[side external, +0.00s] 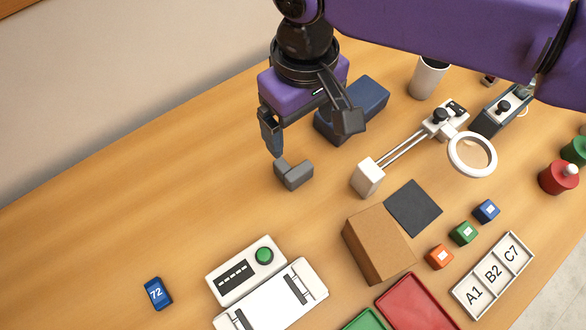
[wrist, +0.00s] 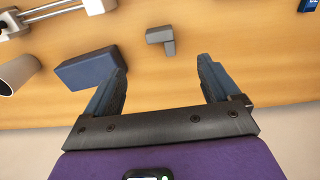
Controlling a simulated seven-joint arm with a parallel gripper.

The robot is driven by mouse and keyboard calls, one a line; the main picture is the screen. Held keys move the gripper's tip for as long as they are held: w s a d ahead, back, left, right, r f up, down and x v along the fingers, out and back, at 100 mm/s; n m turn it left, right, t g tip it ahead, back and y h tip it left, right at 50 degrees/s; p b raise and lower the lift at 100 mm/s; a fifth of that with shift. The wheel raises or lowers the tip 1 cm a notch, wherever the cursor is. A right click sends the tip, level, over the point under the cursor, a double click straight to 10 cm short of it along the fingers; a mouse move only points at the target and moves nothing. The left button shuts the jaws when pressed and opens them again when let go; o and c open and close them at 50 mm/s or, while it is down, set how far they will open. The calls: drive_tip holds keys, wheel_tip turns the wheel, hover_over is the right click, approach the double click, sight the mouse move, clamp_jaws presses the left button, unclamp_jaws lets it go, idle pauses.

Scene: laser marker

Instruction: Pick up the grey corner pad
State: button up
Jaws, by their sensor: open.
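The grey corner pad (side external: 293,175) is a small L-shaped block on the wooden table in the side external view, left of the white magnifier stand. It also shows in the wrist view (wrist: 160,38), beyond the fingertips and roughly between them in the picture. My gripper (side external: 308,148) is open and empty, behind and above the pad. Its two fingers (wrist: 161,66) are spread wide in the wrist view. In the side view one fingertip appears close to the pad's upper edge, but I cannot tell the height gap.
A dark blue block (side external: 362,105) lies just right of and behind my gripper; it also shows in the wrist view (wrist: 88,68). A ring magnifier (side external: 472,154), cardboard box (side external: 378,245) and white button device (side external: 245,270) stand around. The table left of the pad is clear.

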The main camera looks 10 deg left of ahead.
sight(300, 171)
wheel_tip(300, 171, down, 16)
drive_tip(key=shift+f, duration=0.1)
drive_tip(key=c, duration=1)
